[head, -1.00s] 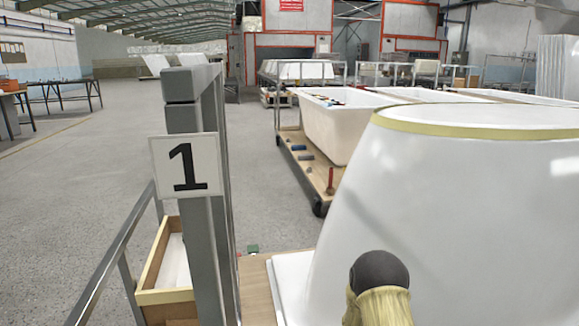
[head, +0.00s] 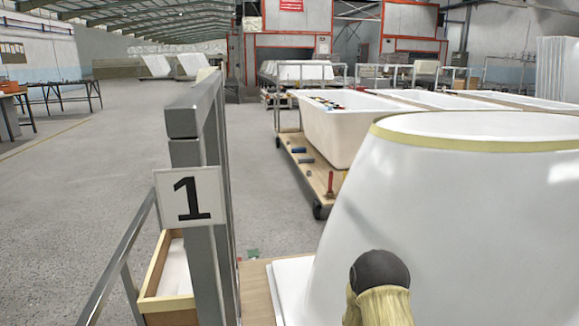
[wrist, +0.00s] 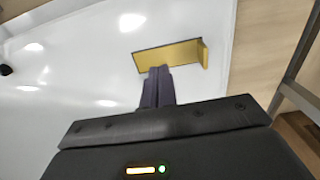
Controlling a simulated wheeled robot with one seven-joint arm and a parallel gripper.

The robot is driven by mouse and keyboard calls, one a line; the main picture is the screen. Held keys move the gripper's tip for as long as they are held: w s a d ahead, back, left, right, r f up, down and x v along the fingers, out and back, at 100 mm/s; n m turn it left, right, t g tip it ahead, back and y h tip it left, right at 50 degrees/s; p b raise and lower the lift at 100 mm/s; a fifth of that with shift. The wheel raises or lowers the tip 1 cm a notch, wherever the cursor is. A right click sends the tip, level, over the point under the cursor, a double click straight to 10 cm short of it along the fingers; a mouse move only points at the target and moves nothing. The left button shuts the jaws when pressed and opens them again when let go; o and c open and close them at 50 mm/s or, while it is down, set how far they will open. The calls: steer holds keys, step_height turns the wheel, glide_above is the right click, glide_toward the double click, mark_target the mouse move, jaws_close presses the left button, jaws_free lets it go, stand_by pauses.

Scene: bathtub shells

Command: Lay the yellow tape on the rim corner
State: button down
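The yellow tape (wrist: 170,56) is a short, bent strip with one end folded up, seen in the wrist view. My gripper (wrist: 158,72) has its two dark fingers close together, with the tape across their tips. The tape appears held there, over the white surface of the tub shell (wrist: 75,60); whether it touches the shell cannot be told. In the head view the large white shell (head: 440,220) stands at the right. A pale yellow band runs along its upper rim (head: 470,145). My gripper and the held tape are not seen in the head view.
A grey post (head: 195,130) with a number 1 sign (head: 190,197) stands left of the shell. A wooden tray (head: 165,285) is beside it. A cart (head: 310,175) with more white tubs (head: 340,125) stands behind. The concrete floor (head: 90,180) at left is mostly clear.

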steer(key=shift+r+p, duration=1.35)
steer(key=shift+r, duration=0.4)
steer(key=s+r+m+t+p, duration=0.1)
steer(key=s+r, duration=0.1)
steer(key=r, duration=0.7)
steer(key=s+r+p, duration=0.1)
steer(key=s+r, duration=0.1)
steer(key=r, duration=0.8)
steer(key=s+r+m+t+p, duration=0.1)
steer(key=s+r+t+p, duration=0.1)
steer(key=s+r, duration=1.05)
step_height(320, 180, up, 39)
steer(key=w+p, duration=0.1)
steer(key=p, duration=3.6)
steer(key=shift+r, duration=0.2)
steer(key=shift+w+f, duration=0.1)
steer(key=shift+w, duration=0.05)
